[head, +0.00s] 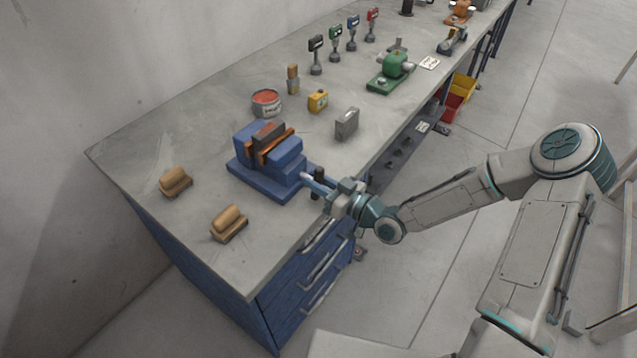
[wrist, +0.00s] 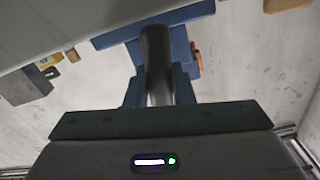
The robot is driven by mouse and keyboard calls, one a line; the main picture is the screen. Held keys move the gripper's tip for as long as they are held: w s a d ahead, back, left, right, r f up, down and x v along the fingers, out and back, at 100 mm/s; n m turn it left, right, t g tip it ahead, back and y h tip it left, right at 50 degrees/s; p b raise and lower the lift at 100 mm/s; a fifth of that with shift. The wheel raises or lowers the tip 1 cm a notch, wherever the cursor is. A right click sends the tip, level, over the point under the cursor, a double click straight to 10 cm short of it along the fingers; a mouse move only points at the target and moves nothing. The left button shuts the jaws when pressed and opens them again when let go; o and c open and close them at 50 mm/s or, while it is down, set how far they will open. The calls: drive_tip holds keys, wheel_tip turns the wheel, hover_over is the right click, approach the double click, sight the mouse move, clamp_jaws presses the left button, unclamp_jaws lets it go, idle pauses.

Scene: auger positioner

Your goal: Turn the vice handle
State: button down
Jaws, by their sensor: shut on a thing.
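The blue vice (head: 270,165) stands on the grey workbench near its front edge and holds a dark block (head: 268,133) between orange-brown jaw faces. Its handle (head: 318,178) is a dark bar at the vice's right end. My gripper (head: 318,183) reaches in from the right and is shut on the handle. In the wrist view the dark handle (wrist: 156,60) runs between my gripper's two fingers (wrist: 158,92), with part of the blue vice (wrist: 190,50) behind it. The place where the fingertips touch the handle is partly hidden in the head view.
Two tan-topped brushes or blocks (head: 176,181) (head: 229,222) lie left of and in front of the vice. A red-topped tin (head: 266,103), a yellow box (head: 318,101) and a grey block (head: 347,123) stand behind it. Blue drawers with handles (head: 322,268) are below the bench edge.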

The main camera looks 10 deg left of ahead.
drive_tip(key=m+b, duration=0.1)
drive_tip(key=m, duration=0.2)
drive_tip(key=shift+f+m, duration=0.1)
drive_tip(key=shift+m, duration=0.3)
drive_tip(key=shift+w+d+m, duration=0.1)
drive_tip(key=shift+m, duration=1.6)
drive_tip(key=c, duration=2.2)
unclamp_jaws()
drive_tip(key=c, duration=2.2)
unclamp_jaws()
drive_tip(key=c, duration=1.2)
unclamp_jaws()
drive_tip(key=shift+c, duration=0.2)
drive_tip(key=shift+b, duration=0.3)
drive_tip(key=b+v, duration=0.2)
drive_tip(key=v, duration=1.2)
